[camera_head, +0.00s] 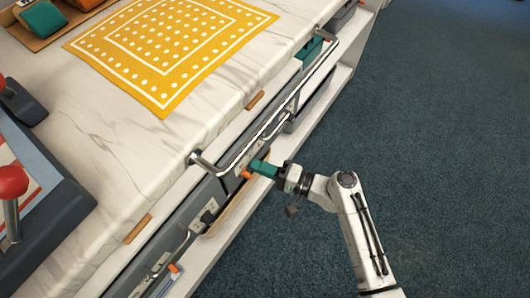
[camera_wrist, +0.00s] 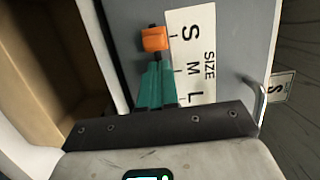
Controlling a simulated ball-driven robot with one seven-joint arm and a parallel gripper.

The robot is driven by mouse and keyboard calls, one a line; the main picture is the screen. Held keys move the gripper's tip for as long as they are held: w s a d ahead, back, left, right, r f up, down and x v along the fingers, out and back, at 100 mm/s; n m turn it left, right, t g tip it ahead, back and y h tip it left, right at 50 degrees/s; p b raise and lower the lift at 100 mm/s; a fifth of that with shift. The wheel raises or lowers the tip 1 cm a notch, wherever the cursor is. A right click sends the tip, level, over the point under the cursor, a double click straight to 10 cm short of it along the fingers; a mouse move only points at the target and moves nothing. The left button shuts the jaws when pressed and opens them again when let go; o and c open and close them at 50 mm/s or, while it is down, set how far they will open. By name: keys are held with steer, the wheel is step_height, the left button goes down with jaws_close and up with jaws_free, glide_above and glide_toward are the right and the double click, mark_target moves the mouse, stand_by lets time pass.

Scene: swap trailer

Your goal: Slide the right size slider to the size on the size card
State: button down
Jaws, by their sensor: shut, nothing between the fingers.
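An orange slider (camera_wrist: 155,38) sits in a track on the grey drawer front, level with the S of the white size scale (camera_wrist: 190,55), which reads S, M, L. The slider also shows in the head view (camera_head: 246,174). My gripper (camera_wrist: 154,66) is shut and empty, its green fingers pointing at the slider from the L side. It also shows in the head view (camera_head: 254,165). Whether the fingertips touch the slider I cannot tell. A small white card (camera_wrist: 283,86) with an S shows beyond the metal handle. A second orange slider (camera_head: 174,268) is on the lower-left drawer front.
A long metal rail (camera_head: 275,124) runs along the counter edge above my gripper. A yellow dotted cloth (camera_head: 168,48) lies on the marble counter (camera_head: 105,140). A red-knobbed lever (camera_head: 12,182) stands at left. An open wooden compartment (camera_wrist: 60,50) is beside the drawer front. Blue carpet (camera_head: 440,120) is clear.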

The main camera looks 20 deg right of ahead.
steer(key=p+v, duration=0.1)
steer(key=v, duration=0.9)
steer(key=shift+s+a, duration=0.35)
stand_by(0.4)
